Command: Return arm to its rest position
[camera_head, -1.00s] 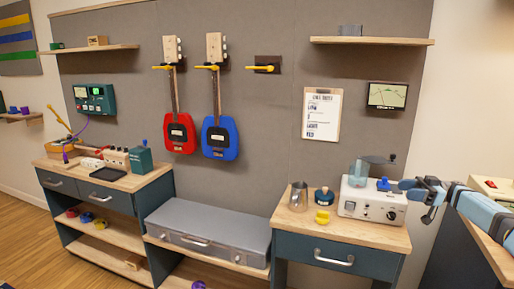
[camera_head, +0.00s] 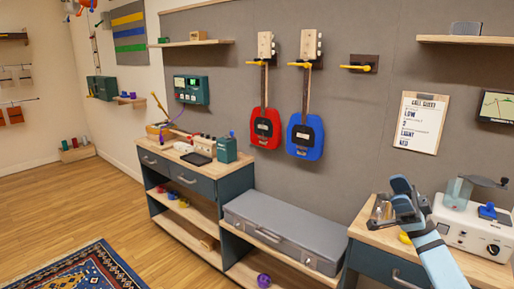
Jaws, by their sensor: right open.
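My right gripper (camera_head: 402,192) and its light blue forearm come in from the lower right in the head view. A yellow piece (camera_head: 404,238) is partly hidden behind my arm. My left gripper is not in view.
A grey case (camera_head: 285,225) lies on the low shelf between the benches. Red (camera_head: 264,128) and blue (camera_head: 305,136) guitars hang on the wall. The left bench (camera_head: 150,150) holds a tray and boxes. Open wooden floor and a patterned rug (camera_head: 75,272) lie at left.

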